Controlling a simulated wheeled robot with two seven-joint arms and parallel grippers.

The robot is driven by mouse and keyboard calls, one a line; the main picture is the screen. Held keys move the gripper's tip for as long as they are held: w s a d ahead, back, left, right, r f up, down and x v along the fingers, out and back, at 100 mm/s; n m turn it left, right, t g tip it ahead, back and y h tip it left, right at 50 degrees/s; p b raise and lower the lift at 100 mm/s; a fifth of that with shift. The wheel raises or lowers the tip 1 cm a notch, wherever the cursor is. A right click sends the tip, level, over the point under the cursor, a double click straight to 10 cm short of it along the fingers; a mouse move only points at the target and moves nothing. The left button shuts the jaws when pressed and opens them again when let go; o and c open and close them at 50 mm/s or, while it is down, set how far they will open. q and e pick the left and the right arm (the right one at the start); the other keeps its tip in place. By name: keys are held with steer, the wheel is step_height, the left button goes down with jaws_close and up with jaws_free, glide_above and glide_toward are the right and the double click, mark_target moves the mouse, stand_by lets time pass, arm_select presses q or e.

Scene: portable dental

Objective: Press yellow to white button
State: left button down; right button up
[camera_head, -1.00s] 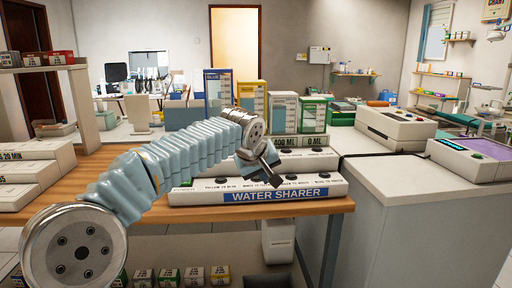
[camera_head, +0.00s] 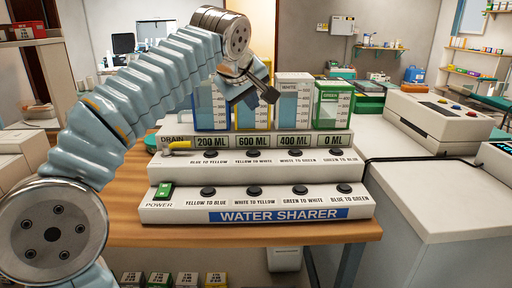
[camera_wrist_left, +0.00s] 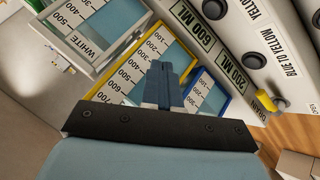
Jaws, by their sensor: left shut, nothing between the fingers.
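The white water sharer (camera_head: 360,210) stands on the wooden table with two rows of black buttons. The yellow to white button (camera_head: 254,153) is second from left in the upper row, above its label, and is uncovered. My left gripper (camera_head: 268,95) is shut and empty, raised above that button in front of the yellow-framed container (camera_head: 238,122). In the left wrist view my shut fingers (camera_wrist_left: 165,80) overlap the yellow-framed container, and the blue to yellow button (camera_wrist_left: 255,60) shows at right. My right gripper is not in view.
Blue (camera_head: 205,118), white (camera_head: 291,108) and green (camera_head: 329,108) containers stand beside the yellow one. Displays read 200, 600, 400 and 0 ML. A yellow drain handle (camera_head: 178,146) and green power switch (camera_head: 164,191) are at left. A white machine (camera_head: 435,123) stands right.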

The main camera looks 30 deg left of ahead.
arm_select(q)
steer(key=b, duration=0.2)
glide_toward(256, 144)
steer(key=w, duration=0.1)
steer(key=w+f, duration=0.1)
steer(key=w, duration=0.1)
steer(key=shift+w+a+f, duration=0.1)
steer(key=shift+a+f, duration=0.15)
steer(key=shift+a, duration=0.1)
steer(key=shift+f+b, duration=0.6)
steer(key=shift+f, duration=0.2)
stand_by(1.1)
steer(key=shift+f+b, duration=0.35)
steer(key=shift+f, duration=0.05)
steer(key=shift+f+b, duration=0.4)
steer(key=shift+f, duration=0.05)
stand_by(0.5)
steer(key=shift+r, duration=0.15)
steer(key=shift+r+p, duration=0.75)
